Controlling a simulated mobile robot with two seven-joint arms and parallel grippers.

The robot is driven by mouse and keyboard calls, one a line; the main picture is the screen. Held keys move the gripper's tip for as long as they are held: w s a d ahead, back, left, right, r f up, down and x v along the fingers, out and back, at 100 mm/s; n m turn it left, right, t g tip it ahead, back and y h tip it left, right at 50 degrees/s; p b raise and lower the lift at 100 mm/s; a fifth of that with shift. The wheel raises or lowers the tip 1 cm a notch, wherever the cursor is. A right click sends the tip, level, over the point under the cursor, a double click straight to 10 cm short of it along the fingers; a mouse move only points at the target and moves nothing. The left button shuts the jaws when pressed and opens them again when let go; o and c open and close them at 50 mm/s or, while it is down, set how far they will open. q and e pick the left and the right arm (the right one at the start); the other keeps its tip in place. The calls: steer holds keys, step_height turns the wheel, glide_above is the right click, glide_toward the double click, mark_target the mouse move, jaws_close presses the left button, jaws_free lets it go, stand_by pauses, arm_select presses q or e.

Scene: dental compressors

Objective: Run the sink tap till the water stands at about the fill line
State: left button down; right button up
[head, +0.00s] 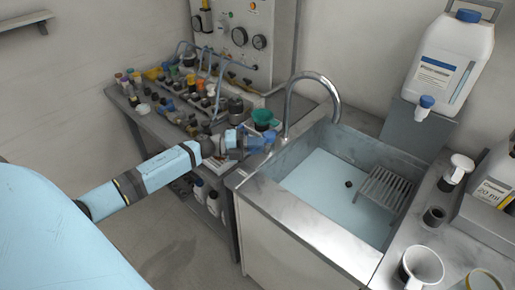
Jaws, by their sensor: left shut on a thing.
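The sink (325,185) stands right of centre, with grey metal walls and a pale blue bottom. I cannot tell how much of that blue is water, and I make out no fill line. A dark drain (348,184) shows in the bottom. The curved metal tap (308,76) rises at the sink's back left corner, its spout end over the basin. No stream from it is visible. My left gripper (254,141) is at the sink's left rim beside the tap's base, shut on what looks like the tap handle; the fingers mostly hide it. My right gripper is out of view.
A metal rack (384,188) sits in the sink's right side. A white jug with a blue spigot (453,60) stands behind it. Cups (421,266) stand on the right counter. A bench crowded with bottles and hoses (160,118) lies left of the sink, close to my left arm.

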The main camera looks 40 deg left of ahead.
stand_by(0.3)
arm_select(q)
steer(key=c, duration=1.1)
jaws_free()
steer(key=b+v, duration=0.1)
steer(key=v, duration=1.3)
steer(key=shift+w, duration=0.1)
